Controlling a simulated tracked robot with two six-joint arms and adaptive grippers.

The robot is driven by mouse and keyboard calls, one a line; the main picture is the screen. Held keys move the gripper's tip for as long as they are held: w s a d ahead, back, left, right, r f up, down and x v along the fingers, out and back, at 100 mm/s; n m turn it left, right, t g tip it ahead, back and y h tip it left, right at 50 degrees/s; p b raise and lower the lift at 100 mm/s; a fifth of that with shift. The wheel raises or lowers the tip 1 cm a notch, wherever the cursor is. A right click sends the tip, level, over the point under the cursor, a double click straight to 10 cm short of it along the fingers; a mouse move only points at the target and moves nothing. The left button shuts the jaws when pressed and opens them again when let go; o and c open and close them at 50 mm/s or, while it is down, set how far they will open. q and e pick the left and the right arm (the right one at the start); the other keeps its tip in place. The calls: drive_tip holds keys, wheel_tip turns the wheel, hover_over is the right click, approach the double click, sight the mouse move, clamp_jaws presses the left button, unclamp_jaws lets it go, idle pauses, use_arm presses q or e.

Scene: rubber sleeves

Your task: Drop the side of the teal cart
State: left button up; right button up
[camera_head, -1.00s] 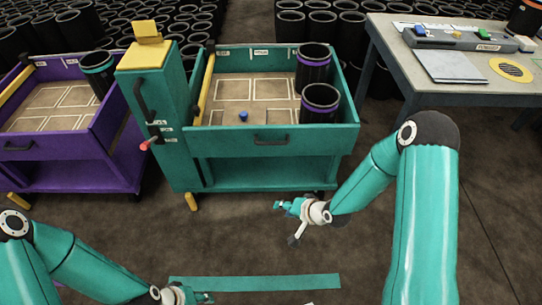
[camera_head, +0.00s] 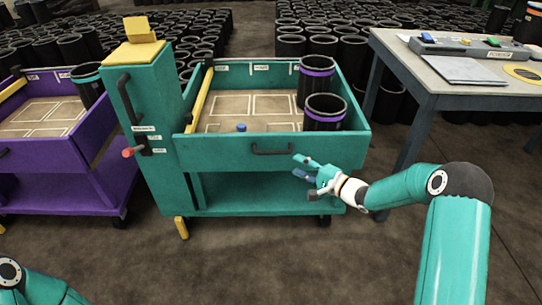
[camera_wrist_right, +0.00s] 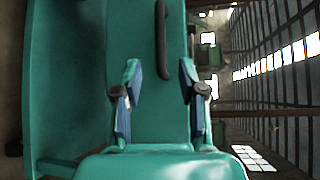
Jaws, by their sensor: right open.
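The teal cart (camera_head: 200,155) stands in the middle of the head view. Its front side panel (camera_head: 225,152) is upright, with a black handle (camera_head: 272,152) at its centre. The handle also shows in the right wrist view (camera_wrist_right: 162,45), ahead of and roughly between the fingers. My right gripper (camera_head: 298,166) is open and empty, just right of the handle and apart from it; its fingers also show in the right wrist view (camera_wrist_right: 160,95). A red-tipped lever (camera_head: 130,152) sticks out of the cart's left post. Only part of my left arm shows, at bottom left; its gripper is out of view.
Two black sleeves with purple bands (camera_head: 325,112) (camera_head: 316,72) stand in the cart's right part, and a small blue knob (camera_head: 241,128) shows behind the panel. A purple cart (camera_head: 50,160) stands at left, a grey table (camera_head: 400,60) at right. The floor in front is clear.

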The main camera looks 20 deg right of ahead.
sight(272, 153)
drive_tip(key=b+x, duration=0.2)
drive_tip(key=x, duration=1)
clamp_jaws()
